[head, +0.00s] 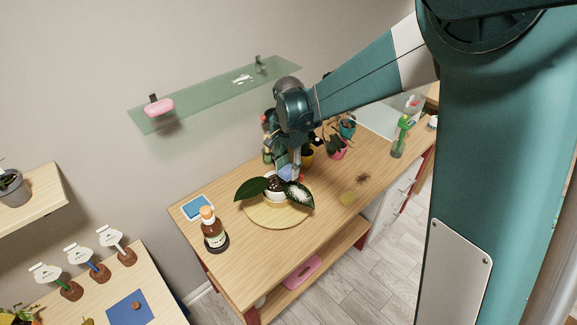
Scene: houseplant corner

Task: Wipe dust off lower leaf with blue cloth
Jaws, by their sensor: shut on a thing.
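A potted plant with broad dark green leaves stands in a white pot (268,197) on a round wooden board (265,219). One leaf (250,189) reaches left and looks clean. Another leaf (302,200) reaches right and down, with whitish specks like dust on it. My gripper (291,174) is over the plant, just above the right leaf, pointing down. It is shut on the blue cloth (285,172), of which a small pale blue part shows. The fingers are small and partly hidden. I cannot tell whether the cloth touches the leaf.
A brown bottle (213,232) and a blue-edged tray (197,207) stand left of the plant. Small pots, one pink (338,150), stand behind it. A green bottle (400,140) is at right. A glass shelf (215,95) hangs above. The table front right is mostly clear, with brown crumbs (363,178).

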